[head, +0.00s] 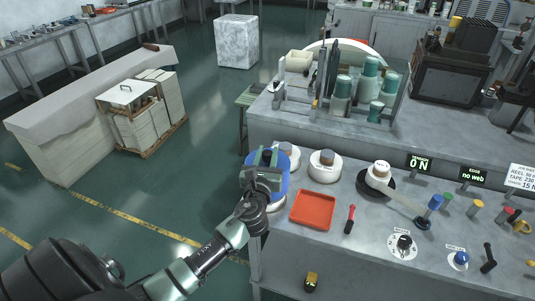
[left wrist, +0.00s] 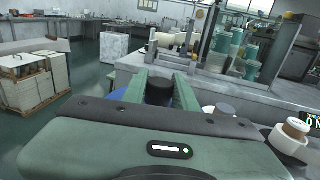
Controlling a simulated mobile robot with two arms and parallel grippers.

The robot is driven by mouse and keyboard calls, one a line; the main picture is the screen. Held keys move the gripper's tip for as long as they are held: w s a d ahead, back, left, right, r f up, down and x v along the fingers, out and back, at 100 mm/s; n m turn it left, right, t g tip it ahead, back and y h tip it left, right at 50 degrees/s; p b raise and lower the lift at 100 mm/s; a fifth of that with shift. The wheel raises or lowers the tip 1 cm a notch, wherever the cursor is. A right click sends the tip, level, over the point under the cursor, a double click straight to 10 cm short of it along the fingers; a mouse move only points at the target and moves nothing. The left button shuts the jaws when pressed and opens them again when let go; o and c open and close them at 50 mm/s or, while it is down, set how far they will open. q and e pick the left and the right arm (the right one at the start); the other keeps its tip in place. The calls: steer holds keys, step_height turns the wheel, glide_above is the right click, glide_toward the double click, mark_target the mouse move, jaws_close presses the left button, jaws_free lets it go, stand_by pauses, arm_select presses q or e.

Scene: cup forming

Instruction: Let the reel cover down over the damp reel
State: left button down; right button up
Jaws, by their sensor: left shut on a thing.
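The blue reel cover (head: 282,187) is a round disc with a dark knob (left wrist: 160,91). My left gripper (head: 266,158) is shut on this knob and holds the cover at the left end of the workbench. In the left wrist view, the two green fingers (left wrist: 160,86) stand on either side of the knob, with blue showing beside them. A pale rim shows just below the cover in the head view; I cannot tell whether the cover touches it. A white reel (head: 290,152) is partly hidden behind the gripper. I cannot tell which reel is damp. My right gripper is out of view.
A second white reel (head: 325,165) stands right of the cover, and another (head: 379,170) sits over a black dish. A red tray (head: 313,209) and a red-handled tool (head: 349,219) lie in front. A raised shelf with green spools (head: 341,92) stands behind.

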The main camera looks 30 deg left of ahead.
arm_select(q)
steer(key=shift+f+b, duration=2.65)
steer(key=shift+f, duration=0.65)
stand_by(0.4)
steer(key=c, duration=0.6)
jaws_free()
steer(key=shift+o, duration=0.2)
steer(key=shift+r, duration=0.1)
step_height(320, 180, up, 8)
steer(key=p, duration=0.8)
stand_by(0.3)
